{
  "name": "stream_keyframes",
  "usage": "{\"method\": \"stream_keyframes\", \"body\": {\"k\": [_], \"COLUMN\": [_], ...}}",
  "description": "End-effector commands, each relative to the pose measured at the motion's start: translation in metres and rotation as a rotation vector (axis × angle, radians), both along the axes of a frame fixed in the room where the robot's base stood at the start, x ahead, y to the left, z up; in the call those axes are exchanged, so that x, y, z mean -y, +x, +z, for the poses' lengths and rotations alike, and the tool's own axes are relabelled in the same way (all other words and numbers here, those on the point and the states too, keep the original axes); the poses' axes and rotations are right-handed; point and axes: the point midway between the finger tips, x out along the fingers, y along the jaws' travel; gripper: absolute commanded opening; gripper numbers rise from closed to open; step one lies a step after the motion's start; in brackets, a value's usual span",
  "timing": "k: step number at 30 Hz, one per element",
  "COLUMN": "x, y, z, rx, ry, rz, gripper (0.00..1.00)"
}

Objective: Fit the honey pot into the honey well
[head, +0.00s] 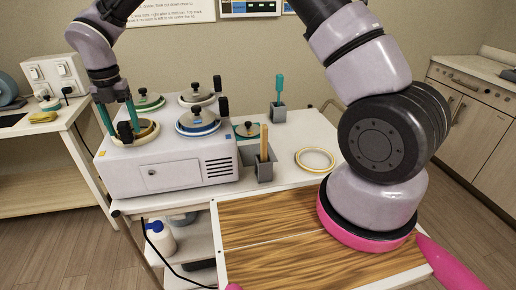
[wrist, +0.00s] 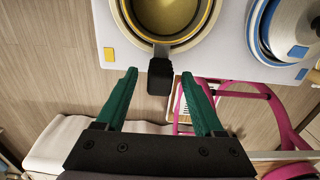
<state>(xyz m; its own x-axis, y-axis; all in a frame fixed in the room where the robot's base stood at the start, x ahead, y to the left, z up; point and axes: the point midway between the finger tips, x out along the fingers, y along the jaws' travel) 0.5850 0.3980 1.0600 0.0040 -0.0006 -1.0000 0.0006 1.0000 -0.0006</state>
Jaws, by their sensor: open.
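The honey pot (wrist: 168,14), an open pot with golden contents, sits at the front-left well of the white wax warmer (head: 170,172). A yellow collar (wrist: 123,22) surrounds it, with a yellow square mark (wrist: 109,55) beside it. I cannot tell how deep the pot sits; the well itself is hidden beneath it. The pot's black handle (wrist: 160,78) points towards me. My gripper (wrist: 159,74) is open, its green fingers on either side of the handle with gaps showing. In the head view my gripper (head: 119,130) is at the warmer's front-left corner.
Other lidded pots, including a blue-ringed one (head: 198,122), stand close by on the warmer. A loose pale ring (head: 315,160), a grey holder with a wooden stick (head: 264,168) and a holder with a teal tool (head: 278,112) stand to the right.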

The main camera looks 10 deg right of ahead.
Motion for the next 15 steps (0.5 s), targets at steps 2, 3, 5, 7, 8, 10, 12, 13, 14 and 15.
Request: {"method": "stream_keyframes", "body": {"k": [2,3,5,7,8,10,12,13,14,15], "x": [0.0,0.0,0.0,0.0,0.0,0.0,0.0,0.0,0.0,0.0], "y": [0.0,0.0,0.0,0.0,0.0,0.0,0.0,0.0,0.0,0.0], "z": [0.004,0.005,0.008,0.01,0.012,0.015,0.018,0.019,0.02,0.022], "rx": [0.001,0.001,0.001,0.001,0.001,0.0,0.001,0.001,0.001,0.001], "ry": [0.001,0.001,0.001,0.001,0.001,0.0,0.001,0.001,0.001,0.001], "rz": [0.0,0.0,0.0,0.0,0.0,-0.001,-0.001,-0.001,-0.001,-0.001], "gripper": [0.7,0.7,0.7,0.7,0.7,0.7,0.7,0.7,0.7,0.7]}}
